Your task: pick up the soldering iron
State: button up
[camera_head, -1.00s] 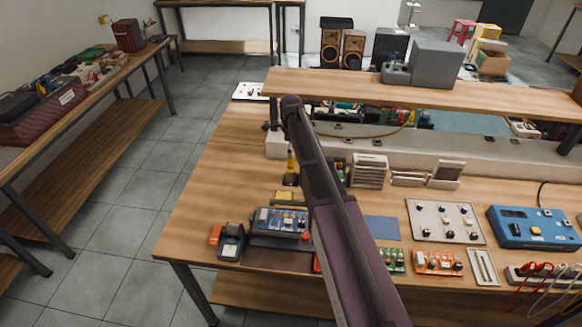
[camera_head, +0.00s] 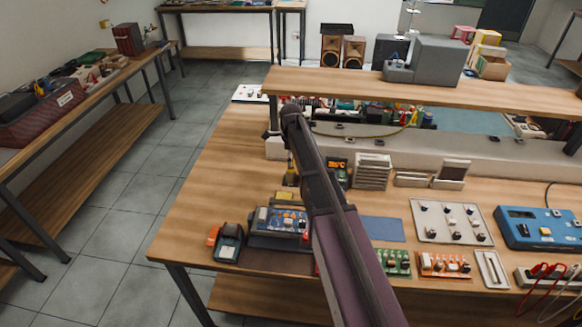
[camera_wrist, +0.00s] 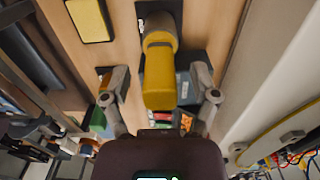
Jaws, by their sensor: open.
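The soldering iron (camera_wrist: 160,75) shows its yellow handle in the middle of the wrist view, pointing toward the camera, with a grey-brown part and a dark base behind it. In the head view the yellow and dark iron (camera_head: 290,172) stands on the wooden bench just left of my arm, partly hidden by it. My gripper (camera_wrist: 160,88) is open, with one grey finger on each side of the yellow handle and gaps still visible. In the head view my arm hides the gripper's fingers.
A station with a lit orange display (camera_head: 337,167) stands right of my arm. A blue circuit board unit (camera_head: 280,220) lies in front of the iron. A raised shelf (camera_head: 420,90) runs behind. The bench's left part (camera_head: 215,170) is clear.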

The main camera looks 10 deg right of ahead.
dwell(0.3)
grip_shut()
jog(key=shift+r, duration=0.2)
notch_tip(320, 180, up, 10)
jog(key=p, duration=1)
jog(key=shift+f, duration=0.2)
jog(key=shift+r, duration=0.1)
dwell(0.6)
notch_tip(320, 180, up, 4)
jog(key=p, duration=0.4)
jog(key=shift+r+p, duration=0.2)
jog(key=shift+p, duration=0.1)
jog(key=shift+s+f, duration=0.1)
jog(key=shift+s, duration=0.05)
